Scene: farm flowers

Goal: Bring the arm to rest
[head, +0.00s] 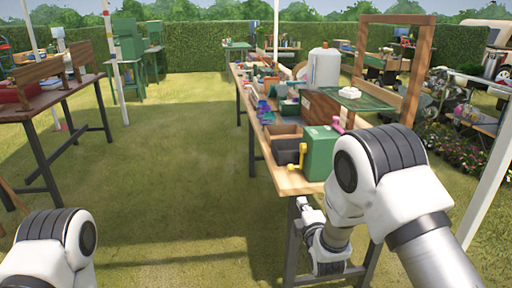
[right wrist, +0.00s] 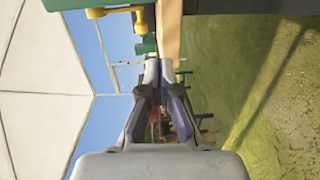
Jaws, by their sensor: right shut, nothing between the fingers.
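My right arm comes in from the lower right of the head view and bends down beside the near end of the long workbench (head: 290,184). My right gripper (head: 304,203) is low, just under the bench's front edge. In the right wrist view the two fingers of my right gripper (right wrist: 158,72) are together at the tips, with nothing held between them. My left arm shows only as a white and dark joint at the bottom left of the head view. Its gripper is out of view.
A green box with a yellow crank (head: 320,150) stands on the bench's near end. A wooden frame (head: 430,60) rises behind it. A brown table (head: 70,90) stands at left. Open grass (head: 180,150) lies between.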

